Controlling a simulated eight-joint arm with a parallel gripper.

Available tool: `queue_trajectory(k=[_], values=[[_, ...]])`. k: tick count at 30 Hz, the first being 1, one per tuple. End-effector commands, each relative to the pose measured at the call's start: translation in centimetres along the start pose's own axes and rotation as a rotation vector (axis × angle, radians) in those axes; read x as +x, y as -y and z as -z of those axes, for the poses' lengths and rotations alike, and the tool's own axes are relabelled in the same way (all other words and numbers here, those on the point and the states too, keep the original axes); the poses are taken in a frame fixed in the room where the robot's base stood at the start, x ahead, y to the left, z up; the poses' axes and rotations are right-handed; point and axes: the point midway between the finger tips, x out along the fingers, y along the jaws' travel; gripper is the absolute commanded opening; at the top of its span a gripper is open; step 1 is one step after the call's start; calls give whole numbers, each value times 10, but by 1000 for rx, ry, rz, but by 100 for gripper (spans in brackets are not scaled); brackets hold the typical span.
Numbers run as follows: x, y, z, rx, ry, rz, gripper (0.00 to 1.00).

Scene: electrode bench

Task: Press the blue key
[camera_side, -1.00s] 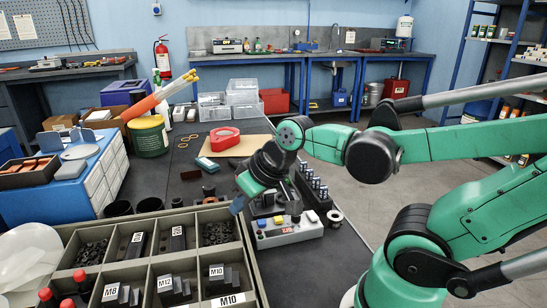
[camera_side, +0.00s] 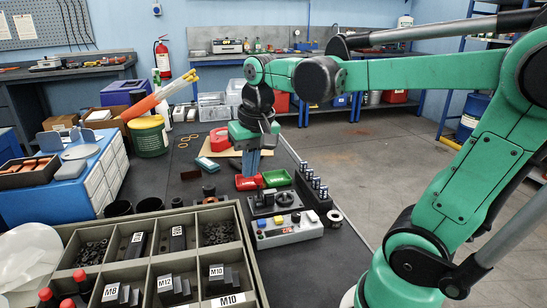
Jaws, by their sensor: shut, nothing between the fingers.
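The grey key box (camera_side: 290,235) stands on the dark bench, right of the sorting tray. Other small keys sit further right; whether the blue key is pushed in is too small to tell. My gripper (camera_side: 251,174) points down, its blue-grey fingers shut and empty. In the picture it is above and behind the key box, near the small red tray, apart from the blue key.
A red tray (camera_side: 247,184) and a green tray (camera_side: 277,178) lie behind the key box. A dark rack with upright metal cylinders (camera_side: 316,185) stands at the right. A compartmented sorting tray (camera_side: 150,209) fills the front left.

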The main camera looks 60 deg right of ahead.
Motion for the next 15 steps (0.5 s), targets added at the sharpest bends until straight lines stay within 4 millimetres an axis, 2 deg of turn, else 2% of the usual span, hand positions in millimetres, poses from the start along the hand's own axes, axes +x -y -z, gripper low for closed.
queue_trajectory(k=[1,6,15], values=[[-2,-7,8,60,41,-19,0],[-7,-22,20,201,145,-65,0],[-8,-28,23,254,185,-83,0]])
